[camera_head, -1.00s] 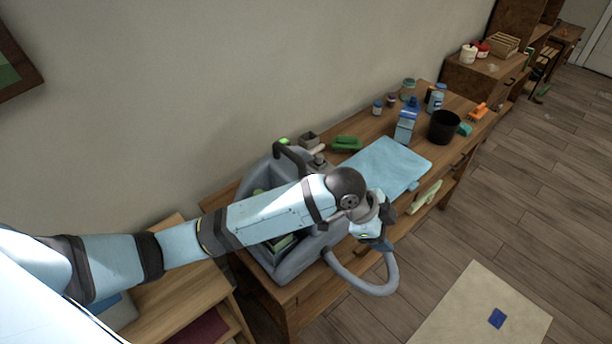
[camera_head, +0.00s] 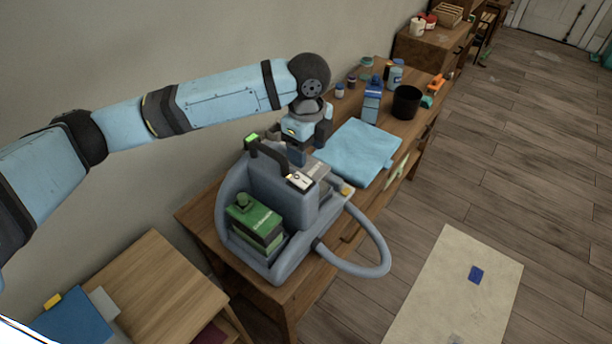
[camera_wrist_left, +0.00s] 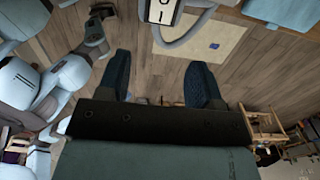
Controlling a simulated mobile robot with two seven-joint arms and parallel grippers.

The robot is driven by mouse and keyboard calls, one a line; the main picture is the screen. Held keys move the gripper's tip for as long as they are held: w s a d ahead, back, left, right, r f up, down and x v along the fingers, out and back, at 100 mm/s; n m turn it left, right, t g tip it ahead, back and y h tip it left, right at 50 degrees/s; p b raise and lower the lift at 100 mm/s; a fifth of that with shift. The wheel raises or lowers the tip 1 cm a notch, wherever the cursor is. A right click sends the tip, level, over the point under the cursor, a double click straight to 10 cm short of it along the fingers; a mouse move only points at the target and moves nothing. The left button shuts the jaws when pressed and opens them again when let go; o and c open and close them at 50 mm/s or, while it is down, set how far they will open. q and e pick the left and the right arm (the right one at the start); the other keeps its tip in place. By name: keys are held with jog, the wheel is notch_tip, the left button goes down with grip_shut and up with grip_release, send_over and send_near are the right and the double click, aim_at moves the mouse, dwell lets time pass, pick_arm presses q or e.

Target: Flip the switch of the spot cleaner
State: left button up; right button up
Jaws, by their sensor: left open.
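The spot cleaner (camera_head: 285,205) is a grey machine with a dark handle, standing on the wooden table. Its switch (camera_head: 300,181) is a white rocker plate on top, near the front end of the handle. The switch also shows at the top edge of the left wrist view (camera_wrist_left: 163,12), partly cut off, with black I and O marks. My left gripper (camera_head: 297,157) points down just behind the switch, apart from it. In the left wrist view its two dark fingers (camera_wrist_left: 161,80) are spread with nothing between them. My right gripper is not recognisable in these views.
A grey hose (camera_head: 385,255) loops out over the table's front edge. A green box (camera_head: 257,225) sits in the cleaner's near end. A folded blue towel (camera_head: 360,152), a blue bottle (camera_head: 372,100) and a black pot (camera_head: 406,102) stand beyond it. The floor at right is mostly clear.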

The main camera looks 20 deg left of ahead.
aim_at(306, 184)
pick_arm(q)
notch_tip(306, 184, down, 10)
jog(key=shift+a+r+p, duration=0.1)
jog(key=shift+r+p, duration=0.1)
jog(key=shift+p, duration=0.35)
jog(key=shift+c, duration=0.4)
